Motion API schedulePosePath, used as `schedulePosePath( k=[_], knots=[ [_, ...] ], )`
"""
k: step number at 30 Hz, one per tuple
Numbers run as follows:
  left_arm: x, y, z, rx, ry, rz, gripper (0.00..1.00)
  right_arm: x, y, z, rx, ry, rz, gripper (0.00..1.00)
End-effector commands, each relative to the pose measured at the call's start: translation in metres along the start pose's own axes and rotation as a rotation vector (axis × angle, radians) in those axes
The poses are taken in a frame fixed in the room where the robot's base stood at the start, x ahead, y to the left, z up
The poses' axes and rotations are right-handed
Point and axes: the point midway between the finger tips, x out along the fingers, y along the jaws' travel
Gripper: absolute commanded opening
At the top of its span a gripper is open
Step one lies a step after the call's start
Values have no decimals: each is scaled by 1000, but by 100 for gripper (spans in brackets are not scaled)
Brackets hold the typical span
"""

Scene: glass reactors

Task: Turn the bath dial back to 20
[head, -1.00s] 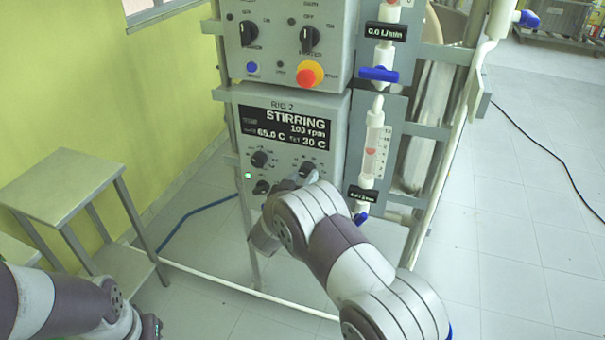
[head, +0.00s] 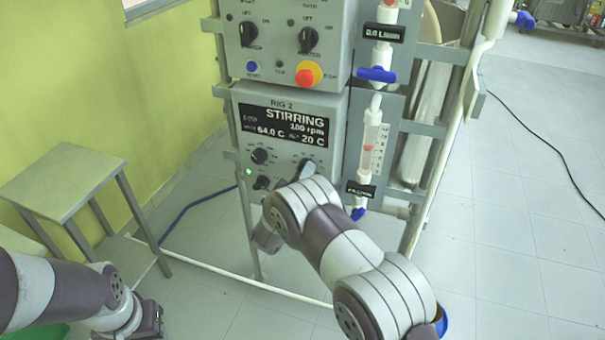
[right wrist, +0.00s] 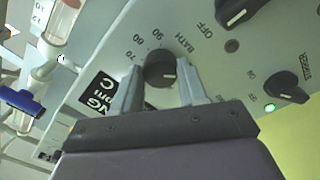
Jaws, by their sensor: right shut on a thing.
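The bath dial (right wrist: 160,70) is a black knob with a white mark, beside the printed word BATH and numbers such as 70, 80 and 90. My right gripper (right wrist: 160,66) has one finger on each side of it and is shut on it. In the head view the right gripper (head: 304,170) reaches the lower panel of rig 2, and the gripper and arm largely hide the dial. The display (head: 286,125) reads STIRRING, 100 rpm, 64.0 C and a set value of 20 C. My left gripper (head: 152,320) is at the lower left, its fingers unclear.
Another knob (right wrist: 286,88) and a green lamp (right wrist: 269,107) are close to the gripper. Above sit more dials and a red-and-yellow stop button (head: 308,74). Flow tubes with blue valves (head: 376,74) stand to the right. A grey side table (head: 62,178) stands at left.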

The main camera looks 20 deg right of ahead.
Motion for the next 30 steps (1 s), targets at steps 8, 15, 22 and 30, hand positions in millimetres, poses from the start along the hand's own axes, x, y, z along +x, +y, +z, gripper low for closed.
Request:
schedulePosePath(
  k=[8,15,22,30],
  knots=[
    [-1,0,0,0,0,0,43,0,-1,2,-37,-1,-3,12],
    [-1,0,0,0,0,0,43,0,-1,2,-38,-1,-3,12],
    [-1,0,0,0,0,0,43,0,-1,1,-37,0,-2,68],
    [0,0,0,0,0,0,43,-3,-1,0,-35,1,-2,68]
  ],
)
